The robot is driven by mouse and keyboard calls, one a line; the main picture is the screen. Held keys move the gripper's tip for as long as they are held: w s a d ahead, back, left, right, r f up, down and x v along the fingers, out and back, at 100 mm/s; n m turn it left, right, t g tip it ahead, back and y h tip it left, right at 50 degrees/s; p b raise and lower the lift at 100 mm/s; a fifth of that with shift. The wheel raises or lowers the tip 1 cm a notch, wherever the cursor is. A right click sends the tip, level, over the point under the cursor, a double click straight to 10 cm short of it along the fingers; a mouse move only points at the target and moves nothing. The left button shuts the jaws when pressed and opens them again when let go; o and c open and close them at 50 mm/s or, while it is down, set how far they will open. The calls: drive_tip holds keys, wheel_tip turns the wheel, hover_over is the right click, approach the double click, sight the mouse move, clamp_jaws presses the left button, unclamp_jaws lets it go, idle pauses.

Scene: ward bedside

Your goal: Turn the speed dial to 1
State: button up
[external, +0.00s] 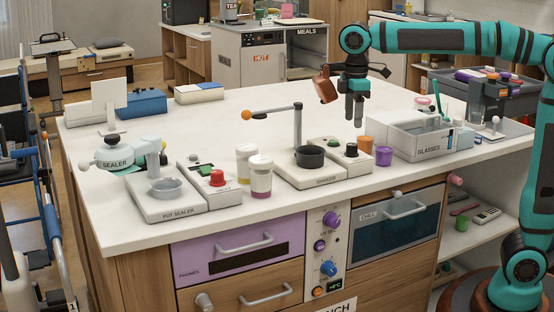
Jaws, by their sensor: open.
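The shaker (322,184) is a white unit on the near side of the white bench, with a dark round cup on it. A black knob (351,150) stands on its control block beside a green button (338,143); this looks like the speed dial. Its marks and setting are too small to read. My gripper (354,122) points down above the bench, in the picture just above the black knob and apart from it. Its two dark fingers are parted with nothing visible between them. The exact depth of the gripper over the knob is hard to tell.
A post with an orange-tipped arm (297,122) rises from the shaker's back. Orange (366,145) and purple (384,156) cups and the glasses bin (415,148) stand close right. Pot sealer (168,200) and jars are left. Front-panel knobs (330,218) sit below. The bench's back middle is clear.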

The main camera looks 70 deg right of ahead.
sight(352, 144)
wheel_tip(352, 144, down, 8)
drive_tip(key=shift+r, duration=0.25)
drive_tip(key=c, duration=1)
drive_tip(key=shift+m, duration=0.4)
drive_tip(key=m, duration=1)
drive_tip(key=shift+m, duration=0.4)
